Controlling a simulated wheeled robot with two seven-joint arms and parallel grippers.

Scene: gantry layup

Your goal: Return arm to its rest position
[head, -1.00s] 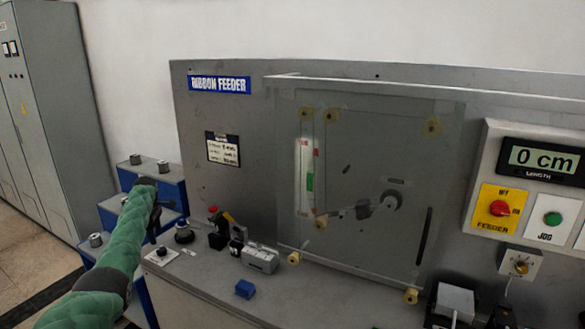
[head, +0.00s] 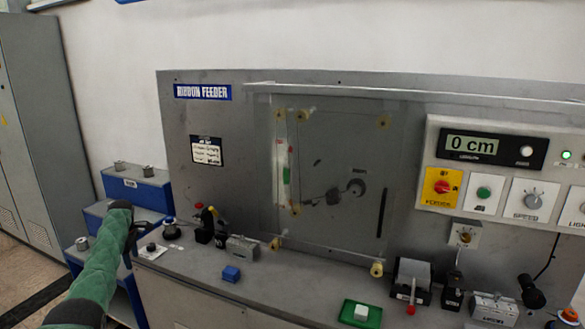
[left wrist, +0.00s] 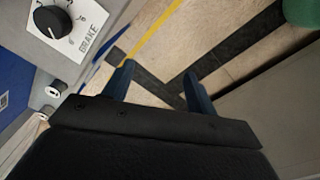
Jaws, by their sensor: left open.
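My left arm, in a green sleeve, comes in from the lower left in the head view. My left gripper (head: 140,228) is beside the blue stepped rack, near the left end of the grey bench. In the left wrist view the left gripper (left wrist: 157,82) has its two dark blue fingers spread apart with nothing between them. The floor shows below the fingers. My right arm and gripper are not in view.
The ribbon feeder panel (head: 230,130) stands behind the bench (head: 190,285). The blue rack (head: 150,192) carries metal spools. A brake knob (left wrist: 53,22) is near the gripper. A green tray (head: 372,318) and small tools lie along the bench.

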